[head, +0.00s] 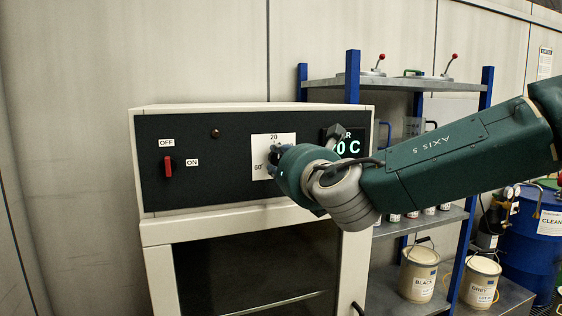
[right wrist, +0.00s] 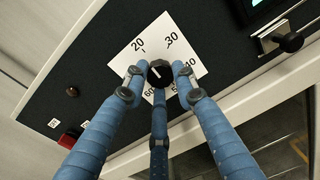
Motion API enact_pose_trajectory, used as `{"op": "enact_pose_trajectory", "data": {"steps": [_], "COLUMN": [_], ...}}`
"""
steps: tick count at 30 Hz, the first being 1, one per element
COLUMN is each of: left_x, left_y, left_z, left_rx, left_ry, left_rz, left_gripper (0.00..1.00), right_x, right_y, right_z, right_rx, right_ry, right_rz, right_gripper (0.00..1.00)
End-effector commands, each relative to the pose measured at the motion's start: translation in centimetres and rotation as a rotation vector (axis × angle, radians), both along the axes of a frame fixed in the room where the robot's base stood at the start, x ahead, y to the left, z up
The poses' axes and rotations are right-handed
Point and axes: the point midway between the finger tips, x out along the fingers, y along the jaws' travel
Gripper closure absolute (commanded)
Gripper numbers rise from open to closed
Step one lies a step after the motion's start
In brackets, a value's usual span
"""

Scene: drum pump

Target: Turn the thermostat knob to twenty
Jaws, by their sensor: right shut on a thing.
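The black thermostat knob (right wrist: 160,73) sits on a white dial plate (right wrist: 172,42) marked with numbers; 20, 30, 40 and 60 are readable in the right wrist view. A pale mark on the knob points up-left, roughly toward the 20 side; its exact reading is unclear. My right gripper (right wrist: 158,80) is shut on the knob, with its blue fingers around it. In the head view my right gripper (head: 280,165) covers most of the knob and the right part of the dial plate (head: 266,141). My left gripper is not in view.
Shelves (head: 400,84) with cans stand at right, beside a blue drum (head: 532,235).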

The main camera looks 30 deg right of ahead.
Motion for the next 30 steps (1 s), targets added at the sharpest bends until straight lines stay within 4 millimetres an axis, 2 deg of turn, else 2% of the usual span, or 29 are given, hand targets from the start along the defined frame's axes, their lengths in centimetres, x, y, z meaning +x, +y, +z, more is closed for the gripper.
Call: {"op": "enact_pose_trajectory", "data": {"steps": [1,18,19,21,30], "left_x": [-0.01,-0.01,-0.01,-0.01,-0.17], "left_y": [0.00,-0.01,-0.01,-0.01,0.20], "left_z": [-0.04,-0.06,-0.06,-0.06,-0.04], "left_rx": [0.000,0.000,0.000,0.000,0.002], "left_ry": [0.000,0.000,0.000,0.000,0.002], "left_rz": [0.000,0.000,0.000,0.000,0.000], "left_gripper": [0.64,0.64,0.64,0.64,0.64], "right_x": [-0.05,-0.04,-0.04,-0.03,-0.15], "right_y": [0.16,0.13,0.13,0.09,0.10], "right_z": [-0.87,-1.03,-1.03,-0.98,-0.41], "right_rx": [-0.006,-0.029,-0.028,-0.029,-0.032], "right_ry": [0.020,0.028,0.029,0.027,0.017], "right_rz": [0.005,0.005,0.005,0.004,0.002], "right_gripper": [0.99,0.99,0.67,0.54,0.54]}}
